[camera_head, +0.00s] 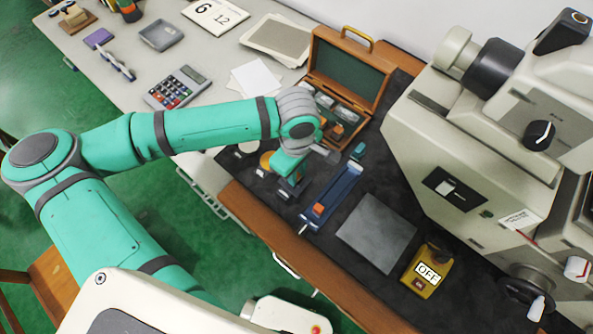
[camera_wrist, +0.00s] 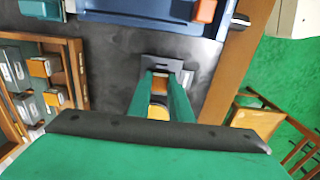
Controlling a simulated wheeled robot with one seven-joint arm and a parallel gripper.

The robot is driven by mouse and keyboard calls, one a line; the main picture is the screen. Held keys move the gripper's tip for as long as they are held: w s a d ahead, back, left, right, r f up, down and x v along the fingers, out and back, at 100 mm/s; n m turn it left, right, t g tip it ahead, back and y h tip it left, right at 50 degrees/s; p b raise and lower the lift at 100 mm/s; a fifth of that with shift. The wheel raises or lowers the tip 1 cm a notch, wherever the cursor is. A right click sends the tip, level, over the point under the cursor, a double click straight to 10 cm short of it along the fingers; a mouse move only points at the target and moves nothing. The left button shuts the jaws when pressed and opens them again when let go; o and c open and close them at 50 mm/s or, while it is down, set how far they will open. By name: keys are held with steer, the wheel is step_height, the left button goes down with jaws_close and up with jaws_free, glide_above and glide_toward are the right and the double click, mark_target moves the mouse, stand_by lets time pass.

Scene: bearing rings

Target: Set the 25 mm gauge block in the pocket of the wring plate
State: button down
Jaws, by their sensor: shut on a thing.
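My gripper (camera_wrist: 163,78) points down at the dark mat and is shut on a small block with an orange-brown face (camera_wrist: 160,88), which I take as the 25 mm gauge block; the fingers partly hide it. A small grey plate with a dark slot (camera_wrist: 180,72), perhaps the wring plate, lies right by the fingertips in the wrist view. I cannot tell whether the block touches it or is in its pocket. In the head view my gripper (camera_head: 288,184) is left of the blue tray, and the block is hidden.
The blue tray (camera_head: 345,185) holds an orange piece (camera_head: 318,209). An open wooden case (camera_head: 376,80) with several blocks stands behind. A grey slab (camera_head: 375,235), a yellow OFF box (camera_head: 427,270) and a large machine (camera_head: 450,150) are to the right.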

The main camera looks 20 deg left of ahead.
steer(key=c, duration=1.5)
jaws_free()
steer(key=shift+c, duration=0.2)
steer(key=shift+f, duration=0.1)
step_height(320, 180, up, 9)
steer(key=shift+f, duration=0.2)
